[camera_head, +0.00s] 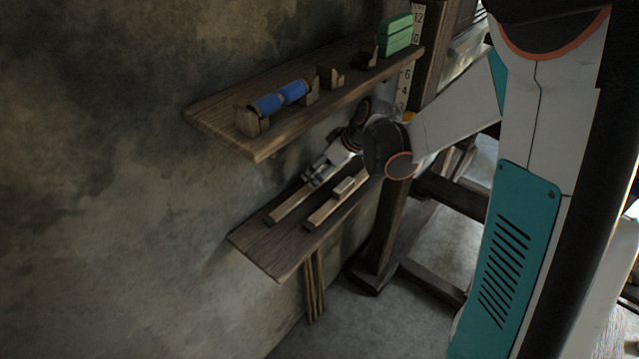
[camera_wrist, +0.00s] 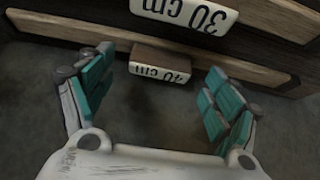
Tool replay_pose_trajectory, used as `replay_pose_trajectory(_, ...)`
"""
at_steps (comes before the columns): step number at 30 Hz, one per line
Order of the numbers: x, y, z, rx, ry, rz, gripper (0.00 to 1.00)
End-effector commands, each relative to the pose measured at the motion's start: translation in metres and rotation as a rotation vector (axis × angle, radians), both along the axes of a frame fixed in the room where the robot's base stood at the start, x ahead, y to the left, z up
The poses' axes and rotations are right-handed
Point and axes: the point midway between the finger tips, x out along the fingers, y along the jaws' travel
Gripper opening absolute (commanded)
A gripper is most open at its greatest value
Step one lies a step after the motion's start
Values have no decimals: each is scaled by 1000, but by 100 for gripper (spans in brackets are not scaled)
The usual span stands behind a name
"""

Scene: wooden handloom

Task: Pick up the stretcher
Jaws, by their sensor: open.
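Two long, light wooden bars lie side by side on the lower shelf (camera_head: 262,246) in the head view. The left bar (camera_head: 288,208) runs under my gripper (camera_head: 314,180), and the right bar (camera_head: 318,216) carries a small pale block (camera_head: 345,186). I cannot tell which bar is the stretcher. In the wrist view my gripper (camera_wrist: 158,95) is open and empty. A wooden bar (camera_wrist: 255,72) crosses beyond the fingertips. A block with an upside-down label (camera_wrist: 160,73), seemingly "40 cm", shows between the fingers. A larger "30 cm" label (camera_wrist: 185,12) is above.
The upper shelf (camera_head: 215,118) overhangs the lower one and holds a blue-wrapped wooden piece (camera_head: 280,97), small wooden blocks (camera_head: 330,77) and a green box (camera_head: 396,36). A dark wooden post (camera_head: 385,235) stands at the right. Thin sticks (camera_head: 315,285) lean below.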

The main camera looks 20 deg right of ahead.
Motion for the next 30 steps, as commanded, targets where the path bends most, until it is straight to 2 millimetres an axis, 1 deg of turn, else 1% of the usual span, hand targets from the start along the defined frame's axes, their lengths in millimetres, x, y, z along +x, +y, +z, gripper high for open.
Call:
replay_pose_trajectory(1, 4, 2, -8, 0, 0, 1, 82)
replay_pose_trajectory(3, 6, 4, -11, 0, 0, 1, 82)
replay_pose_trajectory(9, 6, 4, -10, 0, 0, 0, 82)
replay_pose_trajectory(10, 6, 4, -10, 0, 0, 0, 77)
replay_pose_trajectory(11, 6, 4, -10, 0, 0, 0, 70)
replay_pose_trajectory(12, 6, 4, -10, 0, 0, 0, 61)
replay_pose_trajectory(14, 6, 4, -10, 0, 0, 0, 48)
replay_pose_trajectory(15, 6, 4, -10, 0, 0, 0, 39)
replay_pose_trajectory(16, 6, 4, -10, 0, 0, 0, 32)
replay_pose_trajectory(17, 6, 4, -10, 0, 0, 0, 30)
replay_pose_trajectory(19, 6, 4, -10, 0, 0, 0, 30)
replay_pose_trajectory(20, 6, 4, -10, 0, 0, 0, 25)
replay_pose_trajectory(26, 6, 4, -9, 0, 0, 0, 25)
replay_pose_trajectory(30, 2, 6, -4, 0, 0, 0, 25)
